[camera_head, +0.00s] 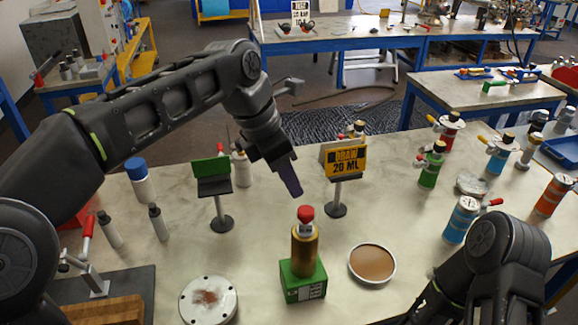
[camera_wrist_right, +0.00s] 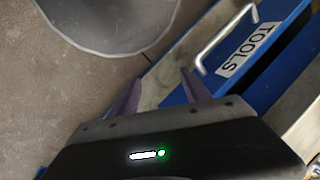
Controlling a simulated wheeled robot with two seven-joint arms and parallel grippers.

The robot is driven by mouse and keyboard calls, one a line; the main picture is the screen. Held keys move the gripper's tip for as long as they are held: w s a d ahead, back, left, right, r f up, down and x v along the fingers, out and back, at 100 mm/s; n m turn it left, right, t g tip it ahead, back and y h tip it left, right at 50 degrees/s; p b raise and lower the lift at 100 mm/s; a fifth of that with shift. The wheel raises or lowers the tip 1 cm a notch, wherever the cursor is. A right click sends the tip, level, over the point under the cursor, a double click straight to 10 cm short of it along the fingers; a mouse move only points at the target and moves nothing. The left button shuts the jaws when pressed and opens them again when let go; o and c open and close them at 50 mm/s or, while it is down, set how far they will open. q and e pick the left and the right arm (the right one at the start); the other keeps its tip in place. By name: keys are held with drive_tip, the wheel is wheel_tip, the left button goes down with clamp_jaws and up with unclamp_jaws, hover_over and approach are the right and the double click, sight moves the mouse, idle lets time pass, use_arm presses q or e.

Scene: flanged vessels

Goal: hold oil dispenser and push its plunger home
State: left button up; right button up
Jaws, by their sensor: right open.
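The oil dispenser (camera_head: 304,252) is a gold-brown cylinder standing upright on a green block (camera_head: 303,284) at the front middle of the table. My right gripper (camera_wrist_right: 160,78) is open and empty in the right wrist view, near a blue drawer front. Its fingers are hidden in the head view.
A yellow "DRAW 20 ML" sign (camera_head: 346,161) and a green sign (camera_head: 212,168) stand behind the dispenser. A brown-filled dish (camera_head: 372,264) is to its right and a round white lid (camera_head: 208,301) to its left. Several colored canisters stand at right. The drawer handle (camera_wrist_right: 222,38) is near my right fingers.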

sight(315, 246)
drive_tip(key=shift+o, duration=0.5)
drive_tip(key=shift+s, duration=0.1)
drive_tip(key=shift+o, duration=0.8)
drive_tip(key=shift+d, duration=0.1)
drive_tip(key=o, duration=0.3)
drive_tip(key=w+d+m, duration=0.1)
drive_tip(key=w+d+r+m, duration=0.1)
drive_tip(key=w+d, duration=0.1)
drive_tip(key=shift+r+t+h, duration=0.15)
drive_tip(key=shift+t+h, duration=0.15)
drive_tip(key=shift+t, duration=0.1)
drive_tip(key=shift+o, duration=0.2)
drive_tip(key=s+a+r+m+g+y, duration=0.15)
drive_tip(key=a+r+m+y, duration=0.35)
drive_tip(key=r+m, duration=0.6)
drive_tip(key=w+r+m+t+y, duration=0.1)
drive_tip(key=w+r+m+t, duration=0.3)
drive_tip(key=w+r, duration=0.1)
drive_tip(key=w+r+m+t+y, duration=0.2)
drive_tip(key=w+r+m+t, duration=0.2)
drive_tip(key=w+r, duration=0.2)
drive_tip(key=w+r+m+t+y, duration=0.1)
drive_tip(key=w+r+m+t, duration=0.3)
drive_tip(key=w+r, duration=0.2)
drive_tip(key=shift+w+d, duration=0.1)
drive_tip(key=shift+w, duration=0.7)
drive_tip(key=shift+w+r+t+y, duration=0.1)
drive_tip(key=shift+r+t+y, duration=0.2)
drive_tip(key=shift+r+t, duration=0.2)
